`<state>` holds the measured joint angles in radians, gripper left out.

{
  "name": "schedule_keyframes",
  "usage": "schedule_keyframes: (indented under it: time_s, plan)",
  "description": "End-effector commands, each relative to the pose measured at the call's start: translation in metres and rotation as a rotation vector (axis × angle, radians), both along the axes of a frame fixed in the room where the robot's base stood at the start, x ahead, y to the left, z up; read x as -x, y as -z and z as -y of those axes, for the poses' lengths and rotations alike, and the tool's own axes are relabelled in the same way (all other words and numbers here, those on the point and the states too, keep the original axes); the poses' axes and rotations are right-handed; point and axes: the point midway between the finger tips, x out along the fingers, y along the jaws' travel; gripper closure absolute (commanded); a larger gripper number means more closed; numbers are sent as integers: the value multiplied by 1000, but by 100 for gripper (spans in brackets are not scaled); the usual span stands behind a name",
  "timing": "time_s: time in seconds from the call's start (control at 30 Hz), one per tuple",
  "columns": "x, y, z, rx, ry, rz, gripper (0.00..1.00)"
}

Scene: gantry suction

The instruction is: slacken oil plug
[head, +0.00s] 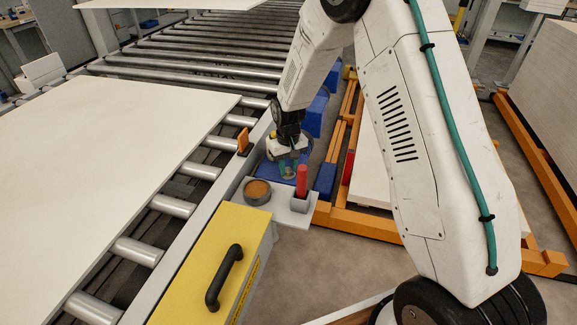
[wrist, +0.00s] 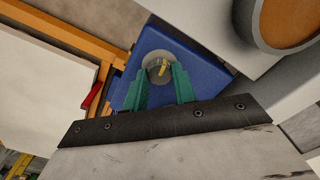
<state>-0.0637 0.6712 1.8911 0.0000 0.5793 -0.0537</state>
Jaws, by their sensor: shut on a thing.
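My gripper (head: 288,168) is low over a blue housing (head: 273,178) beside the roller conveyor. In the wrist view its green fingers (wrist: 161,84) are closed in on either side of a round grey piece with a brass-yellow part, which I take as the oil plug (wrist: 163,69). It sits against the blue housing (wrist: 152,39). The fingers partly cover its lower edge, so the exact contact and any thread are hidden. In the head view the gripper hides the plug.
A round pot with brown contents (head: 257,188) and a red-handled thing (head: 302,180) in a grey holder stand on a bracket close by. A yellow box (head: 205,262) with a black handle is in front. An orange stop (head: 243,141) stands at the conveyor edge.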

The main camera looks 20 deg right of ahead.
Motion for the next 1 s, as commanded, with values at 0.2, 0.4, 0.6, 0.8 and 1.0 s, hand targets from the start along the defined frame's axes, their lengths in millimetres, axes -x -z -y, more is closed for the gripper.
schedule_keyframes:
  time_s: [0.2, 0.4, 0.6, 0.8, 1.0]
  plan:
    - [0, 0, 0, 0, -87, 0, 96]
    - [0, 0, 0, 0, -120, 0, 96]
    - [0, 0, 0, 0, -123, 0, 96]
    - [0, 0, 0, 0, -123, 0, 68]
    - [0, 0, 0, 0, -122, 0, 51]
